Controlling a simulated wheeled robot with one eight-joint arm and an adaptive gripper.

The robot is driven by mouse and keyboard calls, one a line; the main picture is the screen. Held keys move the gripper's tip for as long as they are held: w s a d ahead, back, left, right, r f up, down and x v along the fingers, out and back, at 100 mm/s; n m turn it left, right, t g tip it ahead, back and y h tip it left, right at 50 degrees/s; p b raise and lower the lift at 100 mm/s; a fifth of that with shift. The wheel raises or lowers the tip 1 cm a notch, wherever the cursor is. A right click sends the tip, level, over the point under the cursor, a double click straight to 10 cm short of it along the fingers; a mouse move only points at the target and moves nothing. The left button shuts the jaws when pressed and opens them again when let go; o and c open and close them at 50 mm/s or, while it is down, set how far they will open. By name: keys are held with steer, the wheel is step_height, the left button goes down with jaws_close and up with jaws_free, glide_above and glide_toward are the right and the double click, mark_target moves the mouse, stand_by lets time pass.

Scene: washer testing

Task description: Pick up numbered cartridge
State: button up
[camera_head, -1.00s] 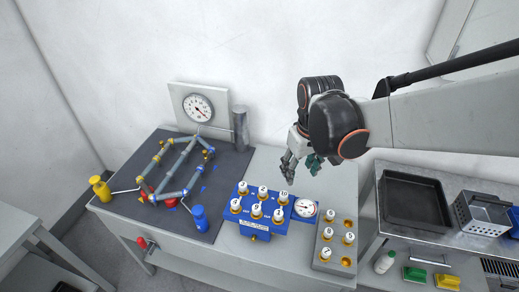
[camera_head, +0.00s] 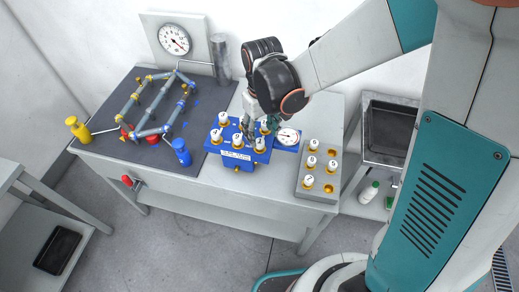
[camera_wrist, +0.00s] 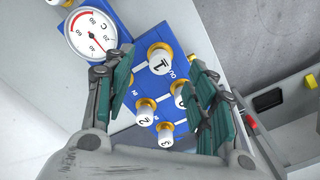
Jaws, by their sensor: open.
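The blue block (camera_head: 215,146) holds several white numbered cartridges with yellow collars. In the wrist view, a cartridge marked 1 (camera_wrist: 159,62) stands between the finger ends of my gripper (camera_wrist: 162,78). Cartridges marked 2 (camera_wrist: 146,113) and 3 (camera_wrist: 166,134) stand lower in that view. Another cartridge (camera_wrist: 180,95) is partly hidden by the right finger. My gripper (camera_head: 261,124) is open and empty, with teal pads, over the right back part of the block. I cannot tell its exact height above the cartridges. The gripper partly hides the block's back row in the head view.
A grey holder (camera_head: 301,191) with several cartridges and some empty seats is to the right. A dial gauge (camera_head: 288,137) sits beside the block. A pipe frame (camera_head: 150,108) stands on a dark mat at the left. A black tray (camera_head: 390,128) is at the right.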

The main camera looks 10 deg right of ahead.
mark_target(260, 141)
steer(key=f+b, duration=0.2)
steer(key=f, duration=0.1)
steer(key=f+b, duration=0.1)
steer(key=f, duration=0.2)
steer(key=shift+w+a+f+b, duration=0.15)
steer(key=shift+w+f+b, duration=0.05)
steer(key=shift+f+b, duration=0.15)
steer(key=shift+r, duration=0.15)
jaws_close()
